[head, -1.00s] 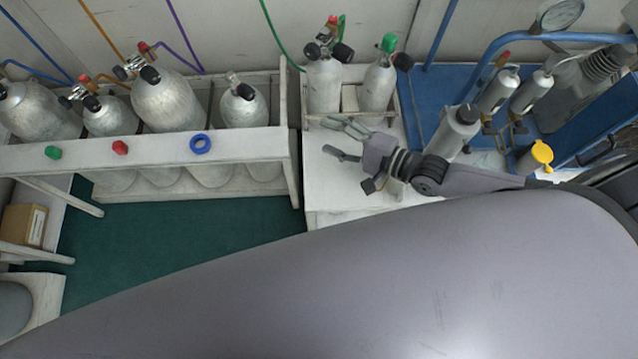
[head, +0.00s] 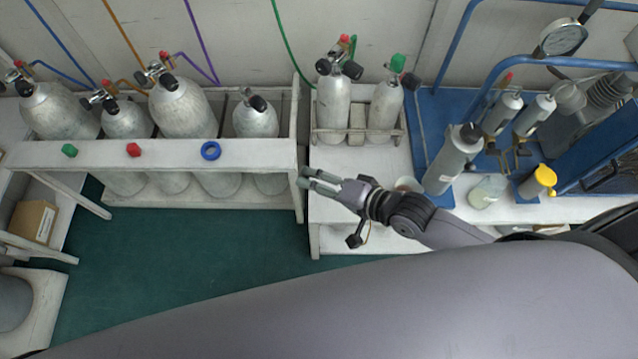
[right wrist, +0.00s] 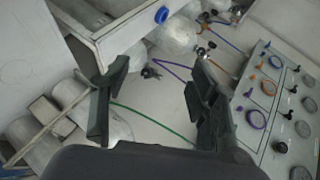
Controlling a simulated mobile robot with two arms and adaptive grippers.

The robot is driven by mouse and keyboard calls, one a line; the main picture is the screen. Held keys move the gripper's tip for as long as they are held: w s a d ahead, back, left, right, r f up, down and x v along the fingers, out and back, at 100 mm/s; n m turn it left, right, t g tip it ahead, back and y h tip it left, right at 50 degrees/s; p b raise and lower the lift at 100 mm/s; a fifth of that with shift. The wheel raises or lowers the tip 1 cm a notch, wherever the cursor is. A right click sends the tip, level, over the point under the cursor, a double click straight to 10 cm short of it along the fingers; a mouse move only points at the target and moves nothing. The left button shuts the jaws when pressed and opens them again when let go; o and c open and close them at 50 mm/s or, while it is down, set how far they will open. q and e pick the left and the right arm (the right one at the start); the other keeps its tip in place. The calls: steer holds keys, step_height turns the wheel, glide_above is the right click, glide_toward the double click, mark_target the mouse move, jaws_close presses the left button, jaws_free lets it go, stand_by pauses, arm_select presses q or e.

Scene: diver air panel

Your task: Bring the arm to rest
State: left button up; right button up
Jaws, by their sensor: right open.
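My right gripper (head: 313,182) is open and empty in the head view, above the front of the white bench (head: 330,212), near the right end of the cylinder rack. In the right wrist view its two dark fingers (right wrist: 152,100) stand apart with nothing between them. The arm runs back from it to the right, below a grey cylinder (head: 453,160). My left gripper is not in view.
A white rack (head: 250,150) holds several large cylinders at the left. Two small cylinders stand in a holder (head: 358,137) on the bench. A yellow-topped item (head: 543,176) stands at the right. The wrist view shows a panel with knobs (right wrist: 280,105). Green floor (head: 180,250) is clear.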

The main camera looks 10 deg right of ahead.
stand_by(0.4)
steer(key=s+d+r+n+g+h, duration=0.1)
steer(key=s+d+n+g+h, duration=0.65)
steer(key=s+d, duration=0.5)
step_height(320, 180, down, 26)
steer(key=s+n, duration=0.1)
steer(key=s, duration=0.1)
steer(key=s+d+f+h, duration=0.1)
steer(key=s+d+f, duration=0.1)
steer(key=s+f, duration=1.4)
steer(key=shift+s+d+f+g, duration=0.15)
steer(key=shift+d+g, duration=0.05)
steer(key=shift+g, duration=0.15)
steer(key=shift+n, duration=0.25)
